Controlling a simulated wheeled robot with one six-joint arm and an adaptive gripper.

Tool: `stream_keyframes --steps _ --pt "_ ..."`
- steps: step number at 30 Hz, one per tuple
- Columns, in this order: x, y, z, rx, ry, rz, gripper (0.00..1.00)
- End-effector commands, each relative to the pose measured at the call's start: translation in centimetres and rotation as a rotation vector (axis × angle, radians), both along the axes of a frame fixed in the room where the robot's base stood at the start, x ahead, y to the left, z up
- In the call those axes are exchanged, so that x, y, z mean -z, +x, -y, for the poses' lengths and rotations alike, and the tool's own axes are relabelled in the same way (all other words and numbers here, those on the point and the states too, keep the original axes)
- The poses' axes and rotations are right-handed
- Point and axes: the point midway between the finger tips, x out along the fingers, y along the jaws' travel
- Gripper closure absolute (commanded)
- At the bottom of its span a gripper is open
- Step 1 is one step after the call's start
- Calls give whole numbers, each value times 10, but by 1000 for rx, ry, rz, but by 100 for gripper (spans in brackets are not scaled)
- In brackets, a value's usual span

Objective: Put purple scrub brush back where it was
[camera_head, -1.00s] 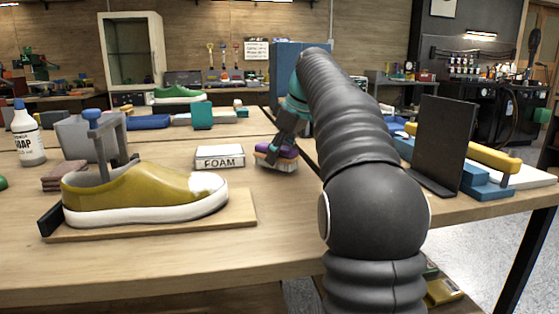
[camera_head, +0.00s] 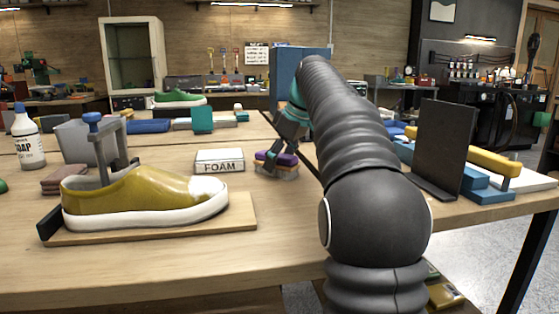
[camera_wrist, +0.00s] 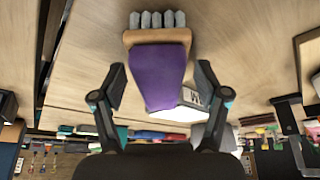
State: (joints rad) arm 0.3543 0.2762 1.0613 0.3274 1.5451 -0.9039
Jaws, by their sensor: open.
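The purple scrub brush (camera_head: 277,157) is at the right side of the front table, purple handle up, with a tan block under it. In the wrist view the brush (camera_wrist: 158,75) shows its purple handle, tan block and a row of grey bristle tufts. My gripper (camera_wrist: 162,78) is open, with one finger on each side of the handle and visible gaps between. In the head view my gripper (camera_head: 287,138) is just above the brush, partly hiding it. The brush appears to rest on the tabletop.
A white FOAM box (camera_head: 219,161) stands just left of the brush. A yellow-green shoe (camera_head: 145,195) sits on a wooden board with a clamp (camera_head: 95,135). A black upright panel (camera_head: 440,150) and blue blocks (camera_head: 485,183) are at right. The front tabletop (camera_head: 200,275) is clear.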

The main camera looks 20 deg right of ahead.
Motion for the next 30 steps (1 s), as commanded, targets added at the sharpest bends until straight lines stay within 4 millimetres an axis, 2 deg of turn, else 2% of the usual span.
stream_keyframes --steps 5,12,18,24,30 --pt "-25 -8 6 1 0 3 26" --pt "-70 -24 17 2 -1 2 26" --pt "-98 -35 23 2 -1 2 26" --pt "-109 -40 26 0 0 1 26" --pt "-110 -41 26 0 1 1 26"
